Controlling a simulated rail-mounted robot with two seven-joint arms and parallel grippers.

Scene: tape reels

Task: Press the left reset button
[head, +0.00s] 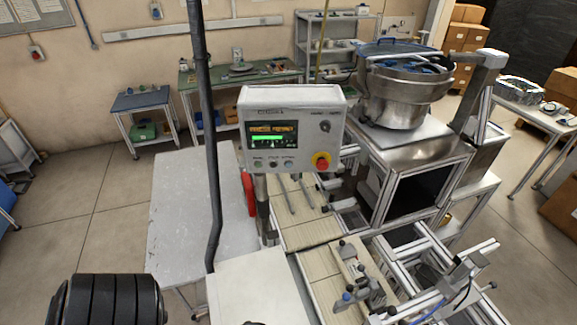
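A white control box (291,105) stands on a post in the middle of the head view, its front facing me. A lit screen (273,137) sits on its left half. Below the screen is a row of three small round buttons, with a left button (258,164) at the left end; their labels are too small to read. Neither of my grippers is in view.
A dark bent pole (212,150) rises just left of the control box. A pale table (180,215) is behind it. A metal bowl feeder (400,90) on a metal-framed machine stands to the right. Conveyor rails and fixtures (355,285) fill the lower right.

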